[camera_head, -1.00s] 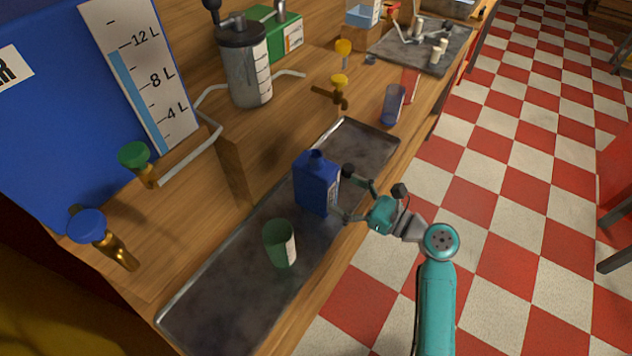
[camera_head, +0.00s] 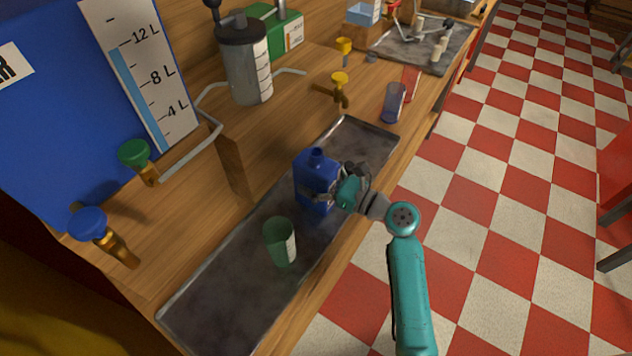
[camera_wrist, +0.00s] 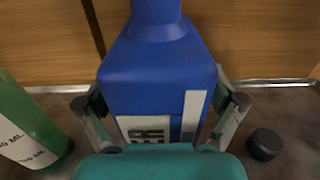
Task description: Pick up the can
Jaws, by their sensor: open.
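The can (camera_head: 313,168) is a blue jug-like container with a short neck, standing upright on the dark metal tray (camera_head: 225,290). In the wrist view, the can (camera_wrist: 160,70) fills the middle and carries a white label. My gripper (camera_head: 328,190) is at the can's right side in the head view. It is open, with one finger on each side of the can in the wrist view (camera_wrist: 161,102). The fingers are close to its sides; I cannot tell whether they touch. The can's lower part is hidden by my gripper.
A green cup (camera_head: 279,242) stands on the tray near the can, to its left in the wrist view (camera_wrist: 28,125). A small black cap (camera_wrist: 265,144) lies to the right. A blue glass (camera_head: 392,102) and yellow tap (camera_head: 339,82) are farther back.

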